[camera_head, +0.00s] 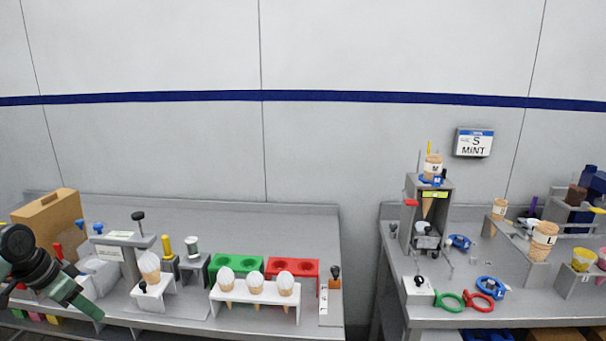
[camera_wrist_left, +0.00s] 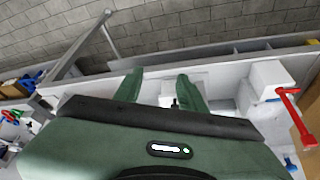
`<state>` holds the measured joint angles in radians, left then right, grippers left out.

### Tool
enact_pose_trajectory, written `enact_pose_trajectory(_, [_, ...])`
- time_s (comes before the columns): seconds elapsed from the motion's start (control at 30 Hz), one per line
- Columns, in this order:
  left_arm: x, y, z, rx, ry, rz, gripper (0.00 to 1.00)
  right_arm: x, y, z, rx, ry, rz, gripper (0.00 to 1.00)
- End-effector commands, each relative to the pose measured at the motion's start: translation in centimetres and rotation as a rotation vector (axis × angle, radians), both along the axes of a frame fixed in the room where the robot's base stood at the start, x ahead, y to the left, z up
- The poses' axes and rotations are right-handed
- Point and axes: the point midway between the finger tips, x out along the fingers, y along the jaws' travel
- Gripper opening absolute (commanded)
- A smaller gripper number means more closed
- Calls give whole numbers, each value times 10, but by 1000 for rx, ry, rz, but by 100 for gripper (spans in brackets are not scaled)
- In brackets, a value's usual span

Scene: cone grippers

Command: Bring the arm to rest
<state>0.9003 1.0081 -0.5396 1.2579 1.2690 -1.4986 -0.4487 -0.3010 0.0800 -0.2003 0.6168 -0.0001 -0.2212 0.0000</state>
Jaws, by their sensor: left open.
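My left gripper (camera_head: 82,301) comes in at the lower left of the head view, green and dark, in front of the left counter's edge. In the left wrist view its two green fingers (camera_wrist_left: 158,88) stand apart with nothing between them. A white block and a small dark knob show beyond the fingertips there. My right gripper is in neither view.
The left counter (camera_head: 290,222) holds a white rack (camera_head: 256,309) of cones with white tops, green and red holders, and a brown box (camera_head: 50,222). The right counter (camera_head: 460,314) holds a grey dispenser stand (camera_head: 411,211), coloured rings and cups. A gap separates the counters.

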Motion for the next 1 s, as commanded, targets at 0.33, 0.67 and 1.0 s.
enact_pose_trajectory(0.33, [10,-4,-58,9,8,63,41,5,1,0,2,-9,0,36])
enact_pose_trajectory(0.67, [8,-11,-164,35,25,164,41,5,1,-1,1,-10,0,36])
enact_pose_trajectory(1.0, [-77,-45,-374,110,84,293,41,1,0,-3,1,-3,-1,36])
